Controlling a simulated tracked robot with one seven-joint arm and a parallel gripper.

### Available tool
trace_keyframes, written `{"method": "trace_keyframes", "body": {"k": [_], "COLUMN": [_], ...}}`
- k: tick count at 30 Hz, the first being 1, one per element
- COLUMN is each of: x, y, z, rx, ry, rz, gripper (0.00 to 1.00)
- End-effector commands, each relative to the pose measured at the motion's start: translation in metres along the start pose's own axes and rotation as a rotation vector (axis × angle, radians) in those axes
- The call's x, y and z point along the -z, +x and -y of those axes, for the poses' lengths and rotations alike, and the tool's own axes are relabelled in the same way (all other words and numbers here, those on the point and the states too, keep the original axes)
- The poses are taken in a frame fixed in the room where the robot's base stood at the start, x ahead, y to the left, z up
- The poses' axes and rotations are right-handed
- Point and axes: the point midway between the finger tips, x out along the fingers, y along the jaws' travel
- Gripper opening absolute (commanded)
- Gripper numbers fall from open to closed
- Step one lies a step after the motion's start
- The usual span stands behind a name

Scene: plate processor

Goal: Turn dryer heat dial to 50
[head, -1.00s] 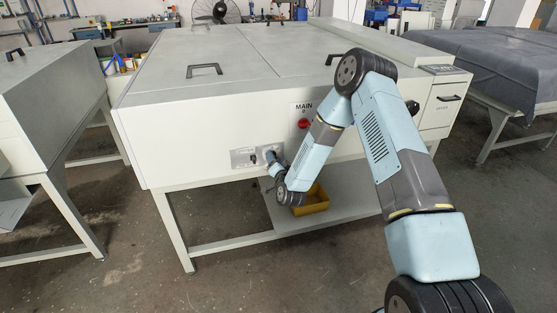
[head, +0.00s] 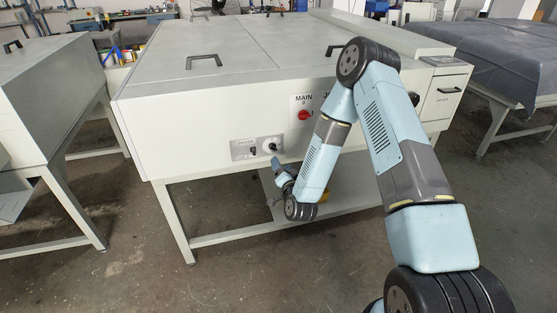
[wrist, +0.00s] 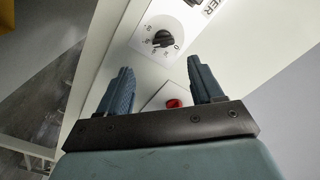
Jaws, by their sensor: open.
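The dryer heat dial is a black knob (wrist: 163,39) on a white round scale in the wrist view, ahead of the fingers and apart from them. The small scale numbers are hard to read. In the head view my gripper (head: 277,165) is just below the panel.
A red control (wrist: 174,103) on a light plate shows between the fingers in the wrist view. A red main switch (head: 303,115) is up and right. A yellow bin (head: 325,196) is partly hidden below.

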Motion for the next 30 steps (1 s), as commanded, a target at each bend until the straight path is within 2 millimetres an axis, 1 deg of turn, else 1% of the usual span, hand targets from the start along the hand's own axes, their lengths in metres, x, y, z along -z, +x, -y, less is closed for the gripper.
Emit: {"method": "trace_keyframes", "body": {"k": [1,3,6,9,25,28,30], "x": [0.0,-0.001,-0.001,0.0,0.001,0.006,0.013], "y": [-0.008,-0.017,-0.026,-0.031,-0.033,-0.029,-0.024], "z": [0.0,-0.001,-0.001,-0.001,0.0,0.003,0.007], "rx": [-0.001,-0.002,-0.002,-0.001,0.0,-0.001,-0.003], "ry": [0.0,0.0,0.0,0.0,-0.002,-0.014,-0.033], "rz": [0.001,0.002,0.002,0.0,0.001,0.011,0.028], "gripper": [0.66,0.66,0.66,0.66,0.66,0.66,0.66]}}
